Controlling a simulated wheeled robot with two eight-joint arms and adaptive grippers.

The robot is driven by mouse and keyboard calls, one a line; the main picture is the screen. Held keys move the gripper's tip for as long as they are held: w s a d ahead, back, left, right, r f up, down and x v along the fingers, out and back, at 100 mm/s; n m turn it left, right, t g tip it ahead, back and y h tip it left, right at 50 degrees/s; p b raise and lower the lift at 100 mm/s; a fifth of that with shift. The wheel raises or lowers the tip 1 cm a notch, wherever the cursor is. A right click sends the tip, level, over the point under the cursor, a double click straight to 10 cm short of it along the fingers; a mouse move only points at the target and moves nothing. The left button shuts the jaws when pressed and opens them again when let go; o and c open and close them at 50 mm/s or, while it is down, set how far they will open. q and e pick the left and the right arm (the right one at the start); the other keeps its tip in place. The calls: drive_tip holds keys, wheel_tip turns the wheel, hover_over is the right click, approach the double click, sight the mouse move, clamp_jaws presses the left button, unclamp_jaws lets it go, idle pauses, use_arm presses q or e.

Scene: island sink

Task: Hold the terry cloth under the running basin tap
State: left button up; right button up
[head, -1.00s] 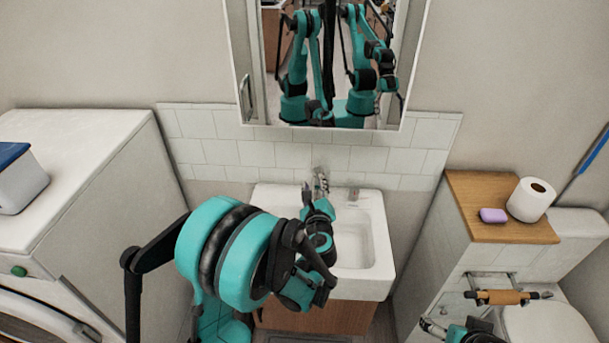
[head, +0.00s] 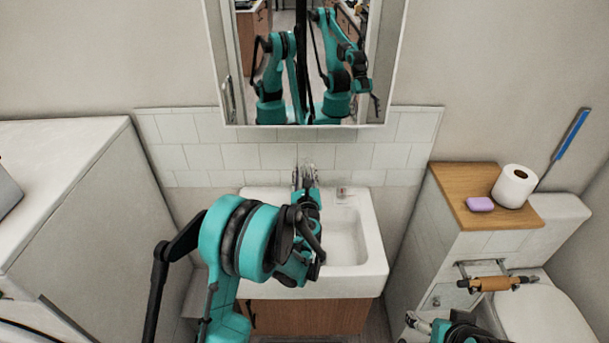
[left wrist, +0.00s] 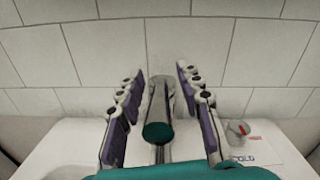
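The white basin (head: 345,240) is on the wall ahead, partly hidden by my left arm. My left gripper (head: 305,176) is at the basin's back edge, fingers pointing to the tiled wall. In the left wrist view my left gripper (left wrist: 162,115) is open, with its purple-padded fingers on either side of the chrome basin tap (left wrist: 160,105), apart from it. Whether water runs cannot be told. No terry cloth can be made out in either view. My right gripper (head: 418,322) is low at the right, left of the toilet; its fingers are too small to judge.
A small fitting (head: 342,193) stands on the basin's back ledge, right of the tap. A mirror cabinet (head: 395,60) hangs above. A white washing machine (head: 80,180) is at left. A wooden shelf (head: 470,190) at right bears purple soap (head: 480,204) and a toilet roll (head: 514,186).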

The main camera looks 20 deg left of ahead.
use_arm(q)
clamp_jaws()
drive_tip(key=shift+r, duration=0.1)
drive_tip(key=shift+w+r+g+p, duration=0.1)
drive_tip(key=shift+r+g+p, duration=0.2)
drive_tip(key=shift+p, duration=0.3)
drive_tip(key=shift+f+g, duration=0.1)
drive_tip(key=shift+g, duration=0.2)
unclamp_jaws()
